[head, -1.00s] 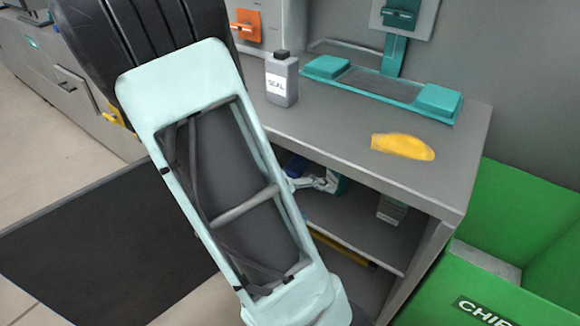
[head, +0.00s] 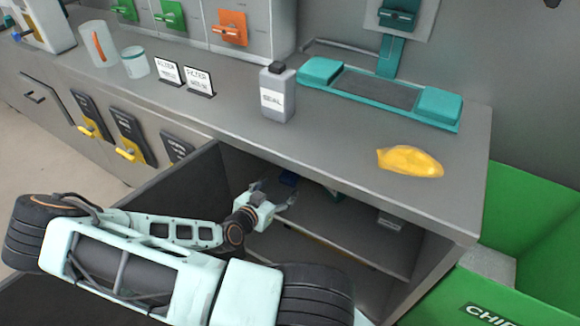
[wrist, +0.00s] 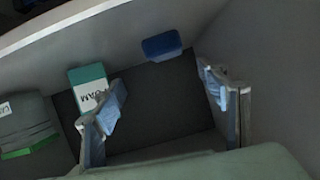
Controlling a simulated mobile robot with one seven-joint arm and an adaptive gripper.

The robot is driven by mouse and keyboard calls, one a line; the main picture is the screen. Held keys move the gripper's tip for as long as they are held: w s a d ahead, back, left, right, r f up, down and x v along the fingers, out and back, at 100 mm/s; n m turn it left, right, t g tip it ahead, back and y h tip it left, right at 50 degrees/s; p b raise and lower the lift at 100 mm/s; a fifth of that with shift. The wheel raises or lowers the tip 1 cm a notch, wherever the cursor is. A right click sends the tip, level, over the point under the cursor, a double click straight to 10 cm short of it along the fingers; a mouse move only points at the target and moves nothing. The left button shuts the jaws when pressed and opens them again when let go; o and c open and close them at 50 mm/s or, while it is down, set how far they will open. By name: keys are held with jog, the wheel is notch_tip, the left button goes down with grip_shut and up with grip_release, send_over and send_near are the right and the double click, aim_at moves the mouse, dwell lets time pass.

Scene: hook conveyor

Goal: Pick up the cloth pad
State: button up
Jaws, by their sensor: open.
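My gripper (head: 276,196) reaches into the open cabinet under the counter. In the wrist view its two fingers are spread, with nothing between them (wrist: 162,82). A grey folded pad with a green lower edge (wrist: 25,122) lies at the left of the wrist view, left of the fingers. Its white label is cut off by the picture edge, so I cannot tell for sure that it is the cloth pad. A teal and white block marked FOAM (wrist: 90,80) lies just beyond the left finger. A small blue block (wrist: 162,45) lies farther back, between the finger directions.
Cabinet walls and the shelf (head: 335,235) close in around my gripper. The counter (head: 330,140) above carries a grey SEAL bottle (head: 277,92), a yellow lump (head: 410,161) and a teal fixture (head: 380,90). A green bin (head: 530,240) stands at the right.

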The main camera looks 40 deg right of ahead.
aim_at(286, 179)
jog(key=shift+w+d+f+n, duration=0.25)
jog(key=shift+d+f+n, duration=0.15)
jog(key=shift+n, duration=0.1)
jog(key=b+x, duration=0.1)
jog(key=x, duration=0.4)
jog(key=shift+b, duration=0.4)
jog(key=b+x, duration=0.2)
jog(key=x, duration=0.2)
jog(key=shift+w+f+b, duration=0.4)
jog(key=shift+w+f, duration=0.05)
jog(key=shift+w, duration=0.05)
jog(key=shift+w+d, duration=0.15)
jog(key=shift+d, duration=0.15)
jog(key=c, duration=1.2)
jog(key=shift+c, duration=0.2)
